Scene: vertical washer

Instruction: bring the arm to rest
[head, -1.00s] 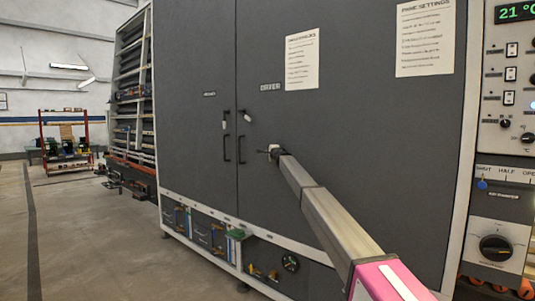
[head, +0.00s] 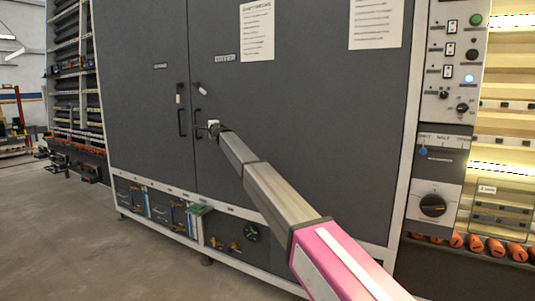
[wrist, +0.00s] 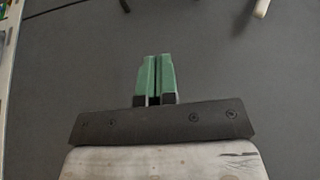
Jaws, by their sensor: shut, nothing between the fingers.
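My gripper (wrist: 158,62) shows in the wrist view with its two green fingers together and nothing between them. Dark grey door surface fills the view beyond it. In the head view my arm reaches from the lower right toward the washer cabinet (head: 310,110), and its end is near the right door handle (head: 198,123). I cannot tell from the head view whether it touches the door. Both cabinet doors appear shut. The left door handle (head: 182,122) is a little further left. In the wrist view, part of a dark handle (wrist: 125,4) and a pale knob (wrist: 262,8) show at the top edge.
A control panel (head: 445,110) with buttons and a rotary knob (head: 433,205) stands right of the doors. Lit shelving (head: 505,130) is beyond it. A rack of dark bars (head: 75,70) stands at the left. Floor (head: 60,230) is clear at the lower left.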

